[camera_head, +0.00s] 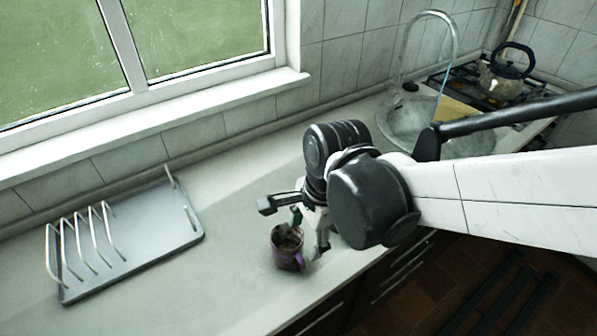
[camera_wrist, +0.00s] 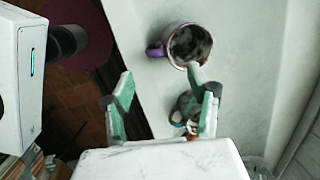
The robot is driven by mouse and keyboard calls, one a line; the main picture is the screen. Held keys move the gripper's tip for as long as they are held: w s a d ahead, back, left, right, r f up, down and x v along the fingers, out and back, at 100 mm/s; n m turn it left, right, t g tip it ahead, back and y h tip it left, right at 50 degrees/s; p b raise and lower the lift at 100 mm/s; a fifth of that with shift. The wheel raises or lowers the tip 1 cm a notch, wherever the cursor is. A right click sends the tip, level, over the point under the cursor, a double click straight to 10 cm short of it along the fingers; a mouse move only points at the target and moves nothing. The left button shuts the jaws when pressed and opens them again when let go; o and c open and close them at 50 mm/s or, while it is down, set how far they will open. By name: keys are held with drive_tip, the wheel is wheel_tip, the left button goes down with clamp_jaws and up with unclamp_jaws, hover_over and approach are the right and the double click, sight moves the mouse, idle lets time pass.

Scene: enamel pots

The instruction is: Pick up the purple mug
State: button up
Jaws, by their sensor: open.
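The purple mug (camera_head: 285,258) stands upright on the grey counter in the head view, close to the counter's front edge. Its inside looks dark and mottled, and its handle is on the right in that view. In the wrist view the mug (camera_wrist: 170,53) is at the top, with its handle to the left. My gripper (camera_head: 310,229) is open, beside and just behind the mug in the head view. In the wrist view my gripper (camera_wrist: 160,76) has green-padded fingers spread apart, and the right fingertip overlaps the mug's lower rim. I cannot tell whether it touches. Nothing is held.
A grey dish rack (camera_head: 130,245) with wire loops lies on the left of the counter (camera_head: 235,215). A sink (camera_head: 410,118) with a tall faucet is at the back right, and a kettle (camera_head: 503,78) stands on the stove. Counter between rack and mug is clear.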

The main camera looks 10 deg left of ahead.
sight(300, 258)
drive_tip(key=f, duration=0.4)
drive_tip(key=shift+w+a+f+b, duration=0.1)
drive_tip(key=shift+a+f+b, duration=0.1)
drive_tip(key=shift+a+b, duration=0.15)
drive_tip(key=shift+a+f, duration=0.2)
drive_tip(key=shift+f, duration=1.3)
drive_tip(key=shift+a+f, duration=0.2)
drive_tip(key=shift+f, duration=1.3)
drive_tip(key=shift+c, duration=0.4)
clamp_jaws()
